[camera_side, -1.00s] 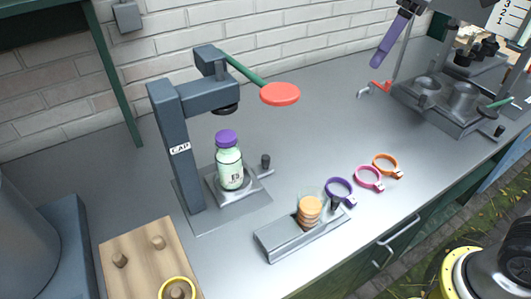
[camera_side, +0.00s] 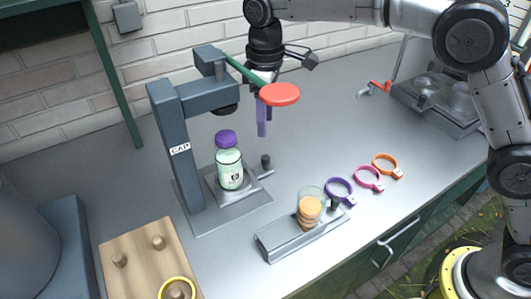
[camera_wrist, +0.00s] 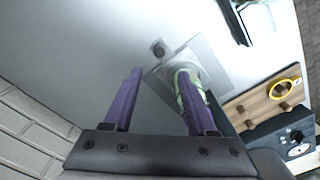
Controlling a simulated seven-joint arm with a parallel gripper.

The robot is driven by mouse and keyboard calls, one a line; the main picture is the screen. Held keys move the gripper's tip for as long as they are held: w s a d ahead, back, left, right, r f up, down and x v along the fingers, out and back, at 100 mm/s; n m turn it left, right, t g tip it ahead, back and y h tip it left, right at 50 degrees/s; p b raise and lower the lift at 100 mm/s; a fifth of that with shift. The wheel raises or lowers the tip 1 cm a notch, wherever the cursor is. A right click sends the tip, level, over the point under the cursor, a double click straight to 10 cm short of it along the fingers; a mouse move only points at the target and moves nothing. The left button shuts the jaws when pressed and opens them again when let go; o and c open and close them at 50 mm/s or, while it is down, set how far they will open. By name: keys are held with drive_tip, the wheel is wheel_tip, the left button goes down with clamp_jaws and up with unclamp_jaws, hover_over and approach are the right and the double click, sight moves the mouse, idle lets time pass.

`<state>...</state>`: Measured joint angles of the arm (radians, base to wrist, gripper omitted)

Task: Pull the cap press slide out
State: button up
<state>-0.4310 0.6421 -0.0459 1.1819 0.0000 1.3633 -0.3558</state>
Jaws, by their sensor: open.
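The cap press (camera_side: 172,140) is a dark grey column marked CAP, with an arm, a green lever and a round red pad (camera_side: 280,94). Its slide (camera_side: 234,190) is a small grey plate at the base with a dark knob (camera_side: 265,160) on its right side. A bottle (camera_side: 229,170) with a purple cap stands upright on the slide under the press head. My gripper (camera_side: 263,120) has purple fingers and hangs behind the red pad, above and apart from the knob. In the wrist view my gripper (camera_wrist: 160,95) is open and empty, with the knob (camera_wrist: 158,47) beyond the fingers.
A grey rail holder (camera_side: 285,240) with stacked tan discs is at the front. Purple (camera_side: 340,190), pink (camera_side: 369,179) and orange (camera_side: 386,165) rings lie to its right. A wooden peg board (camera_side: 145,262) is at the front left. The counter behind the knob is clear.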

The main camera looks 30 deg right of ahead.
sight(266, 157)
wheel_tip(266, 157, down, 11)
idle(0.4)
clamp_jaws()
idle(1.4)
